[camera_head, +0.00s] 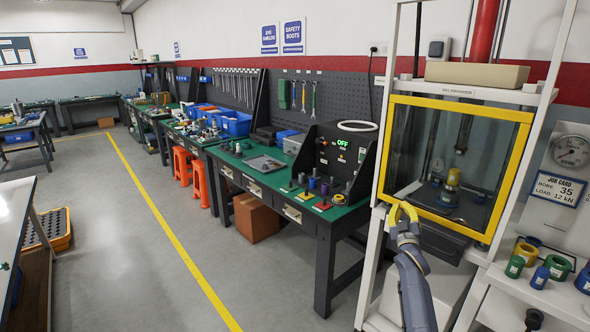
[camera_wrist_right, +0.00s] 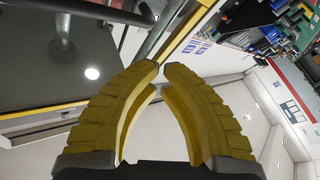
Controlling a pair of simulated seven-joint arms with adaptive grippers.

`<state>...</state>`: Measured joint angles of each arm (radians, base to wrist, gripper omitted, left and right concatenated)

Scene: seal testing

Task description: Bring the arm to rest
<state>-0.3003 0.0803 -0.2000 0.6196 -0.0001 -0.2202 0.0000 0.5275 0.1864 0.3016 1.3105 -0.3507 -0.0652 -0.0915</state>
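My right arm (camera_head: 415,290) reaches up from the bottom of the head view. Its yellow-fingered right gripper (camera_head: 402,212) is at the lower left corner of the press's yellow-framed guard (camera_head: 455,102). I cannot tell from the head view whether it touches the frame. In the wrist view the fingertips of the right gripper (camera_wrist_right: 162,68) almost meet, and nothing shows between the fingers. The guard is down across the front of the press. Behind its clear pane a yellow and blue part (camera_head: 452,180) stands under the ram. My left gripper is out of view.
A green-topped bench (camera_head: 335,215) with a black control box (camera_head: 342,152) reading OFF stands left of the press. A white side table (camera_head: 540,300) with green, blue and yellow rings is at the right.

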